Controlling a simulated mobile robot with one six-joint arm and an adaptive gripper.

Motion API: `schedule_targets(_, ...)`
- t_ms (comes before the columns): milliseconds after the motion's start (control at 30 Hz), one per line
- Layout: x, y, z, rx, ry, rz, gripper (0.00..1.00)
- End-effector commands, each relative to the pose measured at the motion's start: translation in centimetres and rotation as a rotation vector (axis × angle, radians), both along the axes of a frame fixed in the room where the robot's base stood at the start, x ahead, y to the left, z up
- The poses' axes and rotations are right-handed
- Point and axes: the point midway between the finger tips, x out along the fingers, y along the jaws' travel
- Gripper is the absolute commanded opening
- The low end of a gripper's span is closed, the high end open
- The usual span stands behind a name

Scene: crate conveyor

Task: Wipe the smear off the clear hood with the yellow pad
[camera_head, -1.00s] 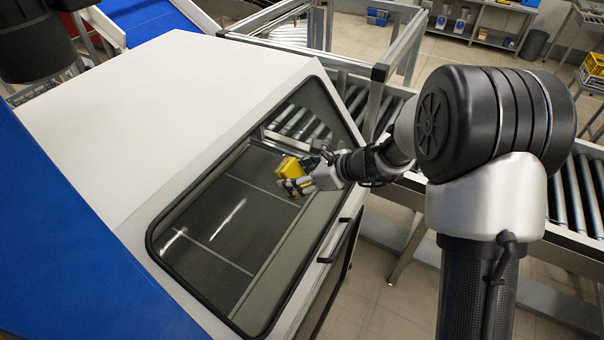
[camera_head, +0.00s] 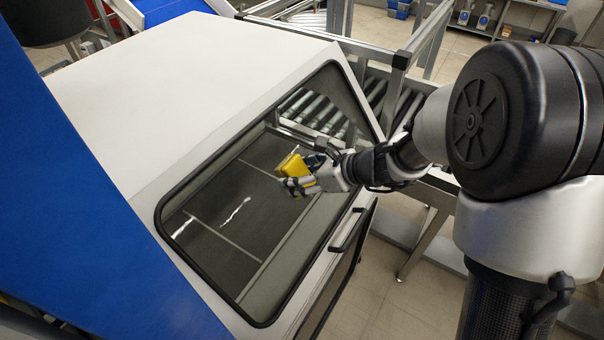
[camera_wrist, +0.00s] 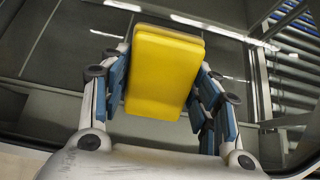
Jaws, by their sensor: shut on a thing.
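The yellow pad (camera_head: 293,167) is held between the fingers of my gripper (camera_head: 299,178), over the upper right half of the clear hood (camera_head: 275,225). In the wrist view the pad (camera_wrist: 165,70) sits between the blue finger faces of my gripper (camera_wrist: 165,85). I cannot tell whether the pad touches the pane. A thin, wavy white streak (camera_head: 235,211), which looks like the smear, lies left of and below the pad. Another short bright streak (camera_head: 184,227) is near the pane's left edge and may be a reflection.
The pane is set in a white housing (camera_head: 190,80) with a black rim. A dark handle (camera_head: 348,230) stands out below the pane's right edge. A roller conveyor (camera_head: 380,100) and metal frame posts (camera_head: 424,40) stand behind. A blue panel (camera_head: 75,190) fills the left.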

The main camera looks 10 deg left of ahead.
Motion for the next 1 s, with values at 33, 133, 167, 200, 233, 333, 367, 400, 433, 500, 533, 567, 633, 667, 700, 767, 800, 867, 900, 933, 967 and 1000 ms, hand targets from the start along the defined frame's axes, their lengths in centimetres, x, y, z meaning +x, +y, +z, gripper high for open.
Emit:
schedule_targets(33,0.0,0.0,0.0,0.0,0.0,0.0,0.37)
schedule_targets(133,0.0,-0.1,0.1,0.0,-0.001,-0.001,0.37)
schedule_targets(167,0.0,-0.2,0.2,0.0,-0.001,-0.001,0.37)
schedule_targets(200,0.0,-0.4,0.4,0.0,0.0,-0.002,0.37)
schedule_targets(233,-0.1,-0.6,0.6,0.0,0.0,-0.002,0.37)
schedule_targets(333,-0.4,-1.4,1.2,-0.001,0.0,-0.002,0.37)
schedule_targets(367,-0.4,-1.6,1.4,-0.001,0.0,-0.004,0.37)
schedule_targets(400,-0.5,-1.9,1.7,0.0,0.0,-0.004,0.37)
schedule_targets(433,-0.6,-2.1,1.9,0.0,0.0,-0.004,0.37)
schedule_targets(500,-0.8,-2.6,2.3,0.0,0.0,-0.002,0.37)
schedule_targets(533,-0.9,-2.9,2.5,0.0,0.0,-0.002,0.37)
schedule_targets(567,-1.0,-3.2,2.7,0.0,0.0,-0.004,0.37)
schedule_targets(633,-1.1,-3.7,3.1,0.0,0.0,-0.004,0.37)
schedule_targets(667,-1.2,-3.8,3.2,0.0,0.0,-0.004,0.37)
schedule_targets(700,-1.3,-4.1,3.4,0.0,0.0,-0.004,0.37)
schedule_targets(767,-1.4,-4.4,3.6,0.0,0.0,-0.002,0.37)
schedule_targets(800,-1.5,-4.5,3.6,0.0,0.0,-0.001,0.37)
schedule_targets(867,-1.5,-4.6,3.7,0.0,-0.001,-0.001,0.37)
schedule_targets(900,-1.6,-4.6,3.7,0.0,0.0,0.0,0.37)
schedule_targets(933,-1.6,-4.6,3.6,0.0,0.0,0.0,0.37)
schedule_targets(967,-1.6,-4.6,3.6,0.0,0.0,0.0,0.37)
schedule_targets(1000,-1.6,-4.6,3.6,0.0,0.0,0.0,0.37)
